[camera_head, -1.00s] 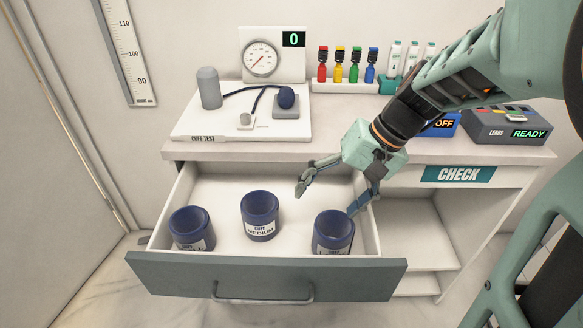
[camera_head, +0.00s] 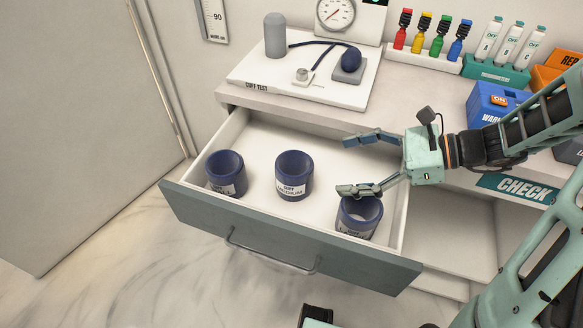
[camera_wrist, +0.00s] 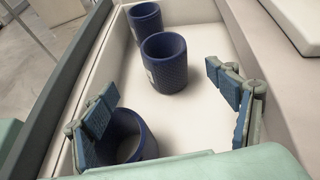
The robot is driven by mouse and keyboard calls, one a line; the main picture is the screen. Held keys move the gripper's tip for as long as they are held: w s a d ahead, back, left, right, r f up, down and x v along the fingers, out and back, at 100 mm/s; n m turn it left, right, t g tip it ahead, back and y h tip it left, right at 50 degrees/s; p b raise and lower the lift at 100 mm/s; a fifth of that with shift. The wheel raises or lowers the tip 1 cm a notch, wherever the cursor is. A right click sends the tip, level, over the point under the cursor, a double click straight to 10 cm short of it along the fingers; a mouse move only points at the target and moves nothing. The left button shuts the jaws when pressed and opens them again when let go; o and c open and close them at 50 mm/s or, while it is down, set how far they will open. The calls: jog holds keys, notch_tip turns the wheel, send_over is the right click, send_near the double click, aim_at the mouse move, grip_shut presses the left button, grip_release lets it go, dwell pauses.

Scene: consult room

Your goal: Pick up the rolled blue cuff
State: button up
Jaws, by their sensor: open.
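Three rolled blue cuffs stand upright in a row in the open drawer. The left cuff (camera_head: 225,172) has a label that is hard to read. The middle cuff (camera_head: 294,174) is labelled "CUFF MEDIUM". The right cuff (camera_head: 358,217) is partly hidden by my lower finger. My gripper (camera_head: 346,167) is open and empty, above the drawer's right part, pointing left toward the middle cuff. In the wrist view, the middle cuff (camera_wrist: 165,64) is ahead between the spread fingers (camera_wrist: 168,105). The left cuff (camera_wrist: 146,22) is behind it. The right cuff (camera_wrist: 128,138) is close below one finger.
The drawer (camera_head: 262,135) has low walls and a grey front with a handle (camera_head: 270,258). The white cuff test board (camera_head: 262,88), with a gauge (camera_head: 335,14), sits on the counter behind. A blue box (camera_head: 495,105) stands at right. The drawer's back floor is clear.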

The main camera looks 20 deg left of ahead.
jog(key=shift+m+y, duration=0.3)
jog(key=shift+m, duration=0.3)
jog(key=x, duration=0.3)
jog(key=b+x, duration=0.1)
jog(key=x, duration=0.3)
jog(key=f+b+x, duration=0.1)
jog(key=x, duration=0.2)
jog(key=shift+w+a+f, duration=0.1)
jog(key=shift+w+a, duration=0.1)
jog(key=shift+w, duration=0.15)
jog(key=shift+c, duration=0.4)
jog(key=c, duration=1.2)
notch_tip(320, 180, up, 11)
jog(key=p, duration=0.4)
notch_tip(320, 180, up, 12)
jog(key=p, duration=1.1)
send_over(303, 169)
jog(key=s, duration=0.3)
jog(key=shift+d+f, duration=0.2)
jog(key=shift+d, duration=0.15)
jog(key=shift+w, duration=0.1)
